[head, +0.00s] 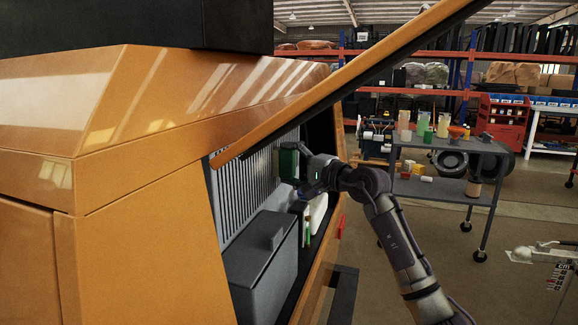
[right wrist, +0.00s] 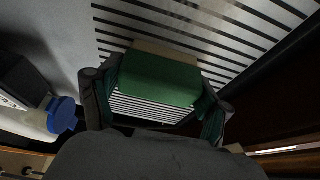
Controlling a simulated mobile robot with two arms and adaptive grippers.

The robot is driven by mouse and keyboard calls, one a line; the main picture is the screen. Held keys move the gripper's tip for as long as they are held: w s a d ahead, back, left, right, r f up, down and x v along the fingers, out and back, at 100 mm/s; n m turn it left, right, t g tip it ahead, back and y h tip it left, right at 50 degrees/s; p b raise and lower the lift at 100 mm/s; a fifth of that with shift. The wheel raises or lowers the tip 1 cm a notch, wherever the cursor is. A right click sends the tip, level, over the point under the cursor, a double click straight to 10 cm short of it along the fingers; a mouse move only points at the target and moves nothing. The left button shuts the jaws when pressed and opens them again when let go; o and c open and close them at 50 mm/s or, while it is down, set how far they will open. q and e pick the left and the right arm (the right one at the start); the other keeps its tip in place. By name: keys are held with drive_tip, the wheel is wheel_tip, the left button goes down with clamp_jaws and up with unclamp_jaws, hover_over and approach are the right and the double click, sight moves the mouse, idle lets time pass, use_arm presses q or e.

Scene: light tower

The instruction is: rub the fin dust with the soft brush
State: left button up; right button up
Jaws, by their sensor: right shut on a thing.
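My right gripper (head: 298,166) is shut on the soft brush (head: 288,161), a green block, inside the open orange housing. In the right wrist view, the brush (right wrist: 160,78) sits between both fingers, with a pale beige edge on its far side facing the fins (right wrist: 245,28). The fins show in the head view as a grey upright slatted panel (head: 240,185), just left of the brush. I cannot tell whether the brush touches them. I cannot make out the fin dust; the brush and gripper hide part of the panel. My left gripper is not in view.
A grey box (head: 258,265) stands below the fins. A white container (head: 318,210) with a blue cap (right wrist: 62,114) and a small green-and-white tube (head: 307,232) are beside it. The raised orange lid (head: 350,82) slants overhead. A grey trolley (head: 455,188) stands right.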

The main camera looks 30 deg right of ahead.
sight(260, 167)
drive_tip(key=shift+s+a, duration=0.75)
drive_tip(key=shift+a, duration=0.1)
drive_tip(key=shift+s+a, duration=0.2)
drive_tip(key=shift+a, duration=0.05)
drive_tip(key=shift+s+a, duration=0.5)
drive_tip(key=shift+s+a+b, duration=0.3)
drive_tip(key=shift+s+a, duration=0.2)
drive_tip(key=shift+a, duration=0.1)
drive_tip(key=shift+s+a, duration=0.95)
drive_tip(key=shift+a, duration=0.1)
drive_tip(key=shift+s+a+b, duration=0.4)
drive_tip(key=shift+s+a, duration=0.15)
drive_tip(key=shift+a, duration=0.1)
drive_tip(key=shift+s+a, duration=0.15)
drive_tip(key=shift+s+a+b, duration=0.3)
drive_tip(key=shift+s+a, duration=0.2)
drive_tip(key=shift+a, duration=0.05)
drive_tip(key=shift+s+a, duration=0.45)
drive_tip(key=shift+a, duration=0.05)
drive_tip(key=shift+r+p, duration=0.3)
drive_tip(key=shift+r, duration=0.4)
drive_tip(key=shift+w+d, duration=0.75)
drive_tip(key=shift+d, duration=0.1)
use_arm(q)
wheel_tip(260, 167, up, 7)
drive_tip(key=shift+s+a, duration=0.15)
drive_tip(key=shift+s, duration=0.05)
use_arm(e)
drive_tip(key=shift+w+d, duration=0.5)
drive_tip(key=shift+d, duration=0.05)
